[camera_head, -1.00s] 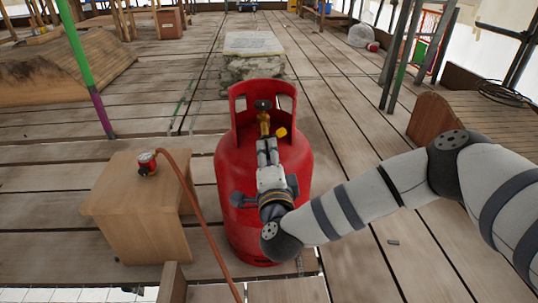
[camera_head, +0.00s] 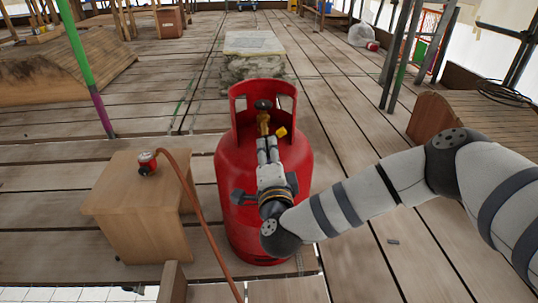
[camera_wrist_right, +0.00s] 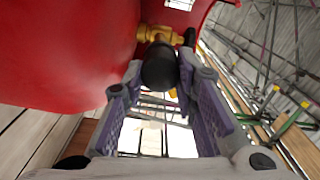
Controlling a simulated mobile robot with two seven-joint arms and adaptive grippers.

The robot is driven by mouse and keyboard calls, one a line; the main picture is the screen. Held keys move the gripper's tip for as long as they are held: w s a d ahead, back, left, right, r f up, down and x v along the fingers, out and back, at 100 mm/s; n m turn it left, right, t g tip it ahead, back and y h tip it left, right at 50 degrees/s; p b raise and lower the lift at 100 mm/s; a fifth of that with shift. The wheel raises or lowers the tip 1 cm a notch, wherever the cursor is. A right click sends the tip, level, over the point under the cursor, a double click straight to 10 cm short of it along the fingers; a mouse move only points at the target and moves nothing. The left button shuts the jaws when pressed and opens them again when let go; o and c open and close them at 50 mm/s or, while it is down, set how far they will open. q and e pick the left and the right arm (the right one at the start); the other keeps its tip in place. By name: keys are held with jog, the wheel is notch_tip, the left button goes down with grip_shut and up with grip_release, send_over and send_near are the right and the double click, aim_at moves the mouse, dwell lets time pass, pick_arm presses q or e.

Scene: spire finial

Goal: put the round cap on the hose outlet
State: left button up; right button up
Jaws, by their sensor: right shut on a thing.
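The red gas cylinder (camera_head: 240,165) stands upright at the middle of the head view. Its brass valve (camera_head: 263,122) sits inside the collar and also shows in the right wrist view (camera_wrist_right: 163,34). My right gripper (camera_head: 267,143) reaches in from the front, with its fingertips close to the valve. In the right wrist view the round black cap (camera_wrist_right: 160,66) is between the fingertips, in line with the brass outlet. It appears to touch the outlet, which it hides; I cannot tell how far on it is. My left gripper is not in view.
A small yellow piece (camera_head: 282,131) is right of the valve. A wooden box (camera_head: 130,195) at left bears a red regulator (camera_head: 147,163) with an orange hose (camera_head: 190,205) running to the front. The red collar (camera_head: 285,90) rises around the valve.

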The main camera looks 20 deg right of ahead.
jog(key=shift+w, duration=0.15)
jog(key=o, duration=1.2)
jog(key=shift+c, duration=0.2)
jog(key=v, duration=1.2)
